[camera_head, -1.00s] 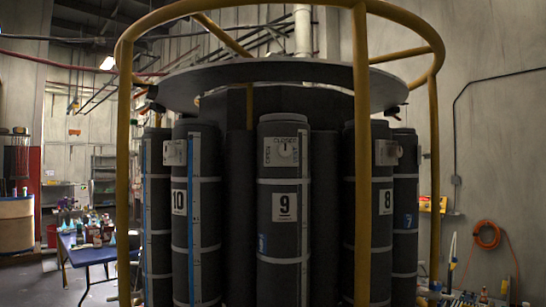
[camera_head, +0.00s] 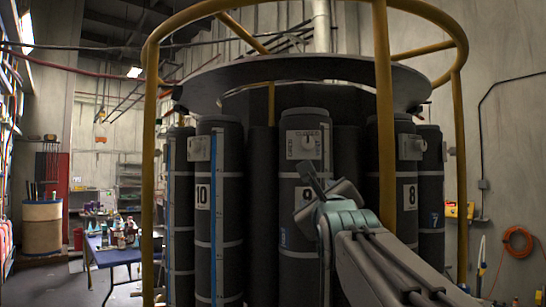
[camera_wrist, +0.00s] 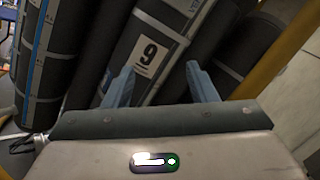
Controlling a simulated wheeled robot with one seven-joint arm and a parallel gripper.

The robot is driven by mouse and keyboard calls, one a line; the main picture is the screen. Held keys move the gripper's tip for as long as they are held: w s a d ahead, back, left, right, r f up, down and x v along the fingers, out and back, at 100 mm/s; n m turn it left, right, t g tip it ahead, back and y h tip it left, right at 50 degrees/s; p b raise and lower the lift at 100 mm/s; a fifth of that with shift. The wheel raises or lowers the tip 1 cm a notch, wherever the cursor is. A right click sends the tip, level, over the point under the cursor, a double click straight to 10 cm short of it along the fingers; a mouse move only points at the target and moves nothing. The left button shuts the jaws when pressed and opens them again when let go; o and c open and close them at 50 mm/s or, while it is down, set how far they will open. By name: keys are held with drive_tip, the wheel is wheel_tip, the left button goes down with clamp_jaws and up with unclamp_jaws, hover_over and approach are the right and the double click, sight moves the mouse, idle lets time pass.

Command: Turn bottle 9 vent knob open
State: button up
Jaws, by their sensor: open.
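Bottle 9 (camera_head: 299,240) is a dark upright cylinder in the middle of the rosette. Its vent knob (camera_head: 308,144) sits on a pale plate near the bottle's top and points roughly upright. My gripper (camera_head: 318,179) is in front of bottle 9, below the knob plate, and partly covers the number label. In the wrist view my gripper (camera_wrist: 163,84) shows two blue-grey fingers spread apart with nothing between them. Bottle 9 (camera_wrist: 128,52) lies tilted in that view behind the fingers, with its white number label between them. The knob is not clearly visible there.
Bottle 10 (camera_head: 205,255) and bottle 8 (camera_head: 408,165) flank bottle 9, each with a valve plate near its top. A blue table (camera_head: 110,255) with bottles is at left.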

wheel_tip(320, 180, up, 7)
drive_tip(key=m+t, duration=0.3)
drive_tip(key=m, duration=0.1)
drive_tip(key=p, duration=0.3)
approach(308, 144)
drive_tip(key=shift+r, duration=0.5)
drive_tip(key=p+x, duration=0.5)
drive_tip(key=shift+w+d, duration=0.1)
drive_tip(key=shift+w, duration=0.2)
drive_tip(key=shift+p+x, duration=1.1)
drive_tip(key=shift+w+p, duration=0.5)
drive_tip(key=shift+w, duration=0.1)
drive_tip(key=shift+f, duration=0.1)
drive_tip(key=shift+c, duration=0.3)
drive_tip(key=c, duration=0.9)
